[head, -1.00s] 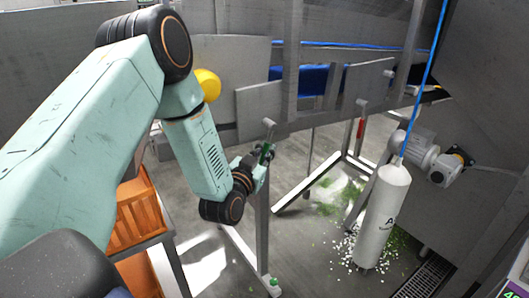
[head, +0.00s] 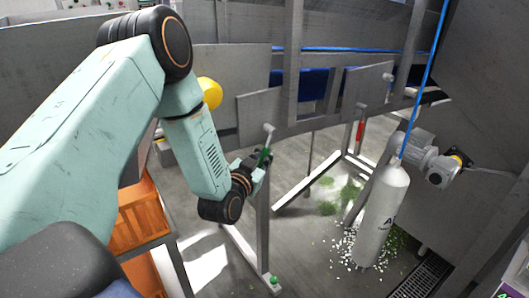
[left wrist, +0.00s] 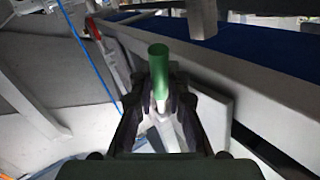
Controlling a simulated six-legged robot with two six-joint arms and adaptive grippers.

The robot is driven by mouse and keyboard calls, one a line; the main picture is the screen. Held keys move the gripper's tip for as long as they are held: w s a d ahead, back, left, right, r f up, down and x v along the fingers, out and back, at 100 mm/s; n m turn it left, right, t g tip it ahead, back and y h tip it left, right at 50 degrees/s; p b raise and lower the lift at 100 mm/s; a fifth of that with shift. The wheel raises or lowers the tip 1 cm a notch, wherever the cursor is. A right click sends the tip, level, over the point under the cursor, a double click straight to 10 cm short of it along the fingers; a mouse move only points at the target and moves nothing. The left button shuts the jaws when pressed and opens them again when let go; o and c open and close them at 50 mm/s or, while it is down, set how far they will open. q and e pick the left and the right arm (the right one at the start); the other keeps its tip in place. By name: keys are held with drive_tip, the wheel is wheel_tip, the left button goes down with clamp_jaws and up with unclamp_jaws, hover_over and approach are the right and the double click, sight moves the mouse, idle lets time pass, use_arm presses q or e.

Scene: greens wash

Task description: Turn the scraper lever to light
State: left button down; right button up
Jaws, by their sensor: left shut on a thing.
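The lever with the green handle is on the grey frame near the middle of the head view, its pale upper part (head: 268,133) above the green grip (head: 264,158). My left gripper (head: 260,160) is at the green grip, shut on it. In the left wrist view the green grip (left wrist: 159,72) stands up between the two dark fingers of my left gripper (left wrist: 160,105), with a pale shaft below it. Which setting the lever is at cannot be read. My right gripper is not in view.
A second lever with a red grip (head: 361,128) hangs farther right; red also shows in the left wrist view (left wrist: 97,30). A white cylinder (head: 383,215) hangs on a blue hose at right. An orange crate (head: 137,216) stands at lower left. A grey post (head: 263,225) is below my gripper.

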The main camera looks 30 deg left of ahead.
use_arm(q)
drive_tip(key=shift+f, duration=0.2)
drive_tip(key=c, duration=1.7)
unclamp_jaws()
drive_tip(key=o, duration=0.4)
drive_tip(key=shift+a, duration=0.15)
drive_tip(key=shift+r, duration=0.15)
drive_tip(key=s, duration=0.4)
drive_tip(key=s+d, duration=0.1)
drive_tip(key=s, duration=0.2)
drive_tip(key=s+d, duration=0.1)
drive_tip(key=s, duration=0.3)
drive_tip(key=shift+s+d+r, duration=0.1)
drive_tip(key=shift+s+r, duration=0.25)
drive_tip(key=shift+r, duration=0.05)
